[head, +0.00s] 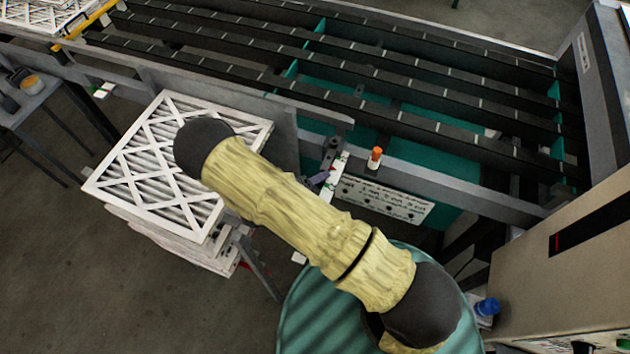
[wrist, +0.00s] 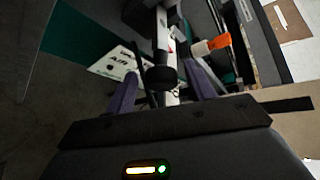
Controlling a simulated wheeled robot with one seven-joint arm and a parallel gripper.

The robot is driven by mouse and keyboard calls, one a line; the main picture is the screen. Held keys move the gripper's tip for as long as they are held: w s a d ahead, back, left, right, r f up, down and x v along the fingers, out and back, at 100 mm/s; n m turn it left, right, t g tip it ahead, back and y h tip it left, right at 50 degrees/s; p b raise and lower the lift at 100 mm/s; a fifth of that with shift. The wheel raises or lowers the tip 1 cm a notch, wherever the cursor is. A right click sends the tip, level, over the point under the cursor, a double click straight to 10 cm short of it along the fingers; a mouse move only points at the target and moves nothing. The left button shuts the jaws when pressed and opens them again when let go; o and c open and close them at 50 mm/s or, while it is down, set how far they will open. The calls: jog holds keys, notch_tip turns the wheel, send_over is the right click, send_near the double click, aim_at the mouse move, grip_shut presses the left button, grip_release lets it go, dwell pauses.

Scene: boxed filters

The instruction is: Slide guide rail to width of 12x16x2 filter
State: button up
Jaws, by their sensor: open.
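The guide rail (head: 240,98) is a long grey plate along the near side of the conveyor, ending near mid-picture. A dark handle (head: 334,147) sits below its right end, beside a white marked strip (head: 341,168). My gripper (head: 322,180) is just below this handle, mostly hidden by my yellow-sleeved arm. In the wrist view my gripper (wrist: 160,84) is open, with purple fingers on either side of a round black knob (wrist: 161,79). Whether the fingers touch the knob cannot be told. Pleated white-framed filters (head: 160,165) lie stacked at the left.
The conveyor has long black belts (head: 400,95) over teal panels. An orange-topped knob (head: 375,157) stands right of the handle; it also shows in the wrist view (wrist: 212,45). A sign plate (head: 385,200) hangs below. A beige cabinet (head: 560,270) stands at the right. Open floor lies at lower left.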

jog(key=shift+r, duration=0.1)
jog(key=shift+r, duration=0.6)
jog(key=o, duration=0.5)
jog(key=r, duration=0.1)
jog(key=r+b, duration=0.1)
jog(key=r, duration=0.2)
jog(key=shift+w+r+b, duration=0.25)
jog(key=shift+b, duration=0.15)
jog(key=shift+s+d+r, duration=0.1)
jog(key=shift+s+r, duration=0.1)
jog(key=shift+r, duration=0.4)
jog(key=shift+s+r, duration=0.15)
jog(key=shift+r, duration=0.45)
jog(key=c, duration=0.5)
jog(key=shift+w+r+b, duration=0.1)
jog(key=shift+r+b, duration=0.3)
jog(key=shift+r, duration=0.45)
